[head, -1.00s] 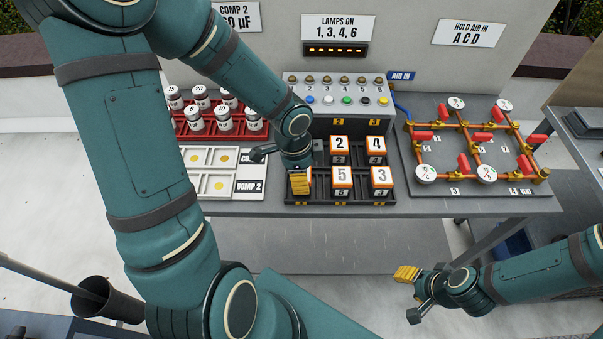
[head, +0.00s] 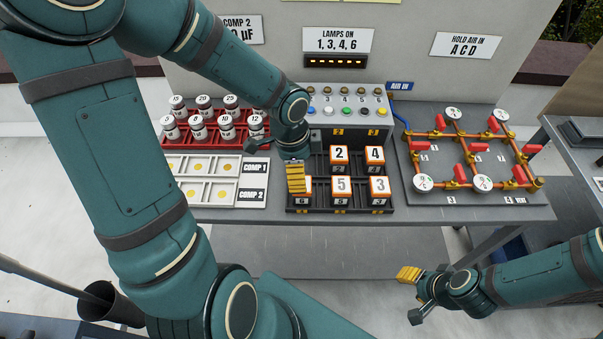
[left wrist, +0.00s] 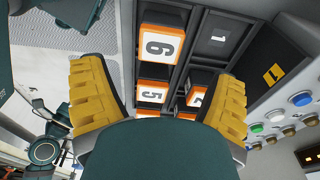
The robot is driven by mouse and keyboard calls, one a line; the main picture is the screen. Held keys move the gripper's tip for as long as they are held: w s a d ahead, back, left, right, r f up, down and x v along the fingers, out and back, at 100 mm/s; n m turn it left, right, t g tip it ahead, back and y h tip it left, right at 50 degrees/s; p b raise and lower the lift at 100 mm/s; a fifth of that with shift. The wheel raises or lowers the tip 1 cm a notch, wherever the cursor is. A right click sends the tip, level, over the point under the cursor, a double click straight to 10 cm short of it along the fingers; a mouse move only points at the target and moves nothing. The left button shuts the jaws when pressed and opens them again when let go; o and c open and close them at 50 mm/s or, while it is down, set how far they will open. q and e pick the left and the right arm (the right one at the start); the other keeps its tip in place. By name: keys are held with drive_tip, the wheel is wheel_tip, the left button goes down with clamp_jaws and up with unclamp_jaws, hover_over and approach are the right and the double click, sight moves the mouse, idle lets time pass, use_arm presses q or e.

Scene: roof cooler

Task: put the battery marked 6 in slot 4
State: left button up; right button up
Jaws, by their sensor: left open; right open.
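The battery marked 6 (left wrist: 158,45) is orange, white and black and sits in the front-left slot of the dark rack (head: 391,199). In the head view only a little of it shows below my left gripper (head: 296,189). That gripper is open above it, with its yellow fingers apart in the left wrist view (left wrist: 163,75), and nothing is between them. The empty slot marked 1 (left wrist: 216,38) is behind battery 6. The yellow slot labels on the rack's front are too small to read. My right gripper (head: 409,291) is open and empty, low in front of the table.
Batteries 5 (head: 342,186), 3 (head: 380,187), 2 (head: 340,155) and 4 (head: 375,155) fill neighbouring slots. A button panel (head: 345,110) stands behind the rack. White trays (head: 200,193) are left of it and a pipe board (head: 470,155) right.

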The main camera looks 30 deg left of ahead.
use_arm(q)
drive_tip(key=r, duration=0.2)
drive_tip(key=r+p, duration=0.1)
drive_tip(key=r, duration=0.2)
drive_tip(key=shift+s+a+r, duration=0.2)
drive_tip(key=shift+a+r, duration=0.1)
use_arm(e)
drive_tip(key=shift+w+r, duration=0.35)
drive_tip(key=shift+r, duration=0.55)
use_arm(q)
drive_tip(key=shift+f, duration=0.1)
use_arm(e)
drive_tip(key=shift+s, duration=0.1)
